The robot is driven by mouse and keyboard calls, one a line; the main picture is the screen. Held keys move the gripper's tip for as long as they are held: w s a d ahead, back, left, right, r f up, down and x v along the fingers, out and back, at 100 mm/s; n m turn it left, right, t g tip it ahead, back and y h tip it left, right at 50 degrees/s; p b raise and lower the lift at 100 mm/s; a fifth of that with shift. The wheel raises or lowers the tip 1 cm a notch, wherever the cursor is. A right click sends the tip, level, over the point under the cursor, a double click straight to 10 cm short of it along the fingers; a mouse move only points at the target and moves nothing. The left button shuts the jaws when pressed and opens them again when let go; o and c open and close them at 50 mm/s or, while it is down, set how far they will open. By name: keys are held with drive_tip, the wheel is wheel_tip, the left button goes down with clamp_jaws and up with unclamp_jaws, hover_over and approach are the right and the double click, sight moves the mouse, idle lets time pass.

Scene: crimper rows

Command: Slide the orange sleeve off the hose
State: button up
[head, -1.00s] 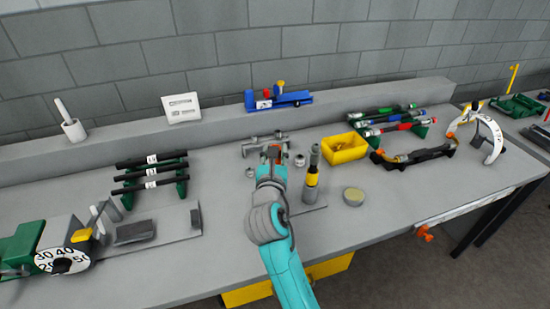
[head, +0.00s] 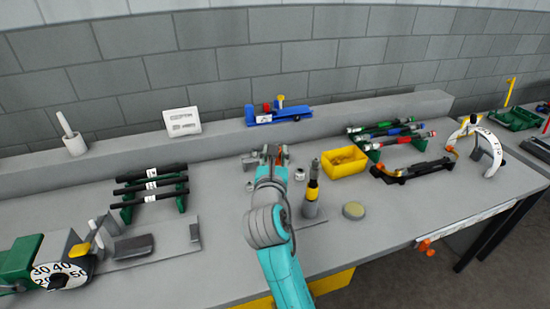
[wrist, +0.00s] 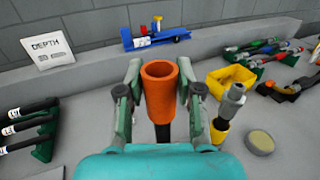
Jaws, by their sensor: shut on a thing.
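The orange sleeve (wrist: 161,92) stands upright between my gripper's fingers in the wrist view, with its open top end showing. My gripper (wrist: 161,95) is shut on it, one green-grey finger on each side. A short black length, seemingly hose (wrist: 162,133), shows just below the sleeve. I cannot tell whether any hose is still inside the sleeve. In the head view my gripper (head: 272,154) is above the bench by a grey metal fitting (head: 250,160), and my own arm hides most of the sleeve.
A grey bottle-shaped tool with a yellow band (head: 312,190) stands close right of my gripper. A yellow bin (head: 345,163) and a round tin (head: 353,211) are farther right. Black hoses on a green rack (head: 150,185) lie left. A blue device (head: 278,113) sits on the back ledge.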

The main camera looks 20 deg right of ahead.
drive_tip(key=shift+r, duration=1.4)
